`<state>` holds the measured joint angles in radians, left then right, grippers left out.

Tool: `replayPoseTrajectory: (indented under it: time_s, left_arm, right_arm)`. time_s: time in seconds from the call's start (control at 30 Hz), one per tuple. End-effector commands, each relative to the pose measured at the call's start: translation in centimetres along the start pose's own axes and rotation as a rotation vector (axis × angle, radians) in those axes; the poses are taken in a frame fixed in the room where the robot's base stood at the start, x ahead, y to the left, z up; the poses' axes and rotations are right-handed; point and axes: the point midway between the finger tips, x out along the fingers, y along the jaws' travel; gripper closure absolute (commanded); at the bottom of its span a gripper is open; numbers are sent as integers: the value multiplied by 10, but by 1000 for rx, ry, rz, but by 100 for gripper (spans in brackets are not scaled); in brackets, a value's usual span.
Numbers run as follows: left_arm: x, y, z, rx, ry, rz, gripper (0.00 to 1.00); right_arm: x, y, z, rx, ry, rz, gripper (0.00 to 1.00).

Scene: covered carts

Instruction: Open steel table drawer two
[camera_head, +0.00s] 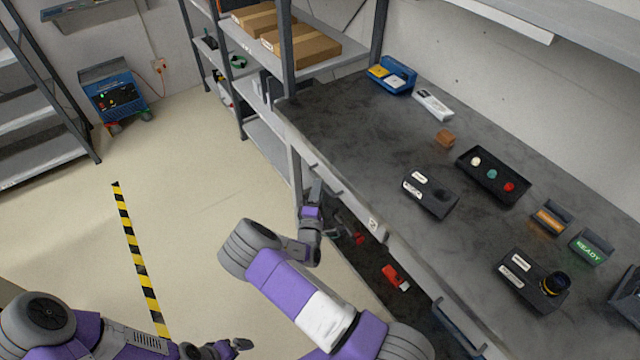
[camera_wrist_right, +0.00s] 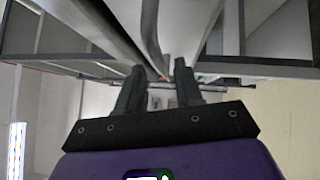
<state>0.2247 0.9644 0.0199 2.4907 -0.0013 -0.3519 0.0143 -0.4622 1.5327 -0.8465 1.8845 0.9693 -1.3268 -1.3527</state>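The steel table (camera_head: 345,115) has a dark worktop and a pale front edge at the right of the head view. A bar handle (camera_head: 324,178) sits on its front near the far left end. A second handle (camera_head: 460,325) is farther along toward the bottom right. My right gripper (camera_head: 317,190) is at the far handle. In the right wrist view the right gripper's fingers (camera_wrist_right: 160,72) are apart, with a grey bar (camera_wrist_right: 151,40) reaching down toward the gap. Contact cannot be told. My left gripper (camera_head: 235,347) is low over the floor; its fingers are barely visible.
A black tray with buttons (camera_head: 492,176), a black box (camera_head: 430,194) and a green READY sign (camera_head: 591,246) stand on the worktop. A shelf rack (camera_head: 285,85) adjoins the table's far end. Red items (camera_head: 395,278) lie under the table.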

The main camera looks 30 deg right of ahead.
Motion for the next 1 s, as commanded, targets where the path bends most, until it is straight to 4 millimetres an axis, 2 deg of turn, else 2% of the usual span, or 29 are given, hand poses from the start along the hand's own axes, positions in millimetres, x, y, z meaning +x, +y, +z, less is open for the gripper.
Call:
replayPoseTrajectory:
  time_s: [0.1,0.2,0.57,0.67,0.8,1.0]
  left_arm:
    - [3,-1,0,0,0,0,2]
    - [4,-2,0,0,0,0,2]
    - [5,-2,0,0,0,0,2]
    - [5,-2,0,0,0,0,2]
    - [5,-2,0,0,0,0,2]
    - [5,-2,0,0,0,0,2]
  right_arm:
    - [18,-1,1,2,-2,0,65]
    - [28,-1,0,2,-2,-2,65]
    - [36,-1,0,0,0,-3,65]
    - [36,-1,0,1,0,-4,77]
    - [36,-1,0,1,-1,-4,98]
    - [36,-1,0,1,-1,-3,100]
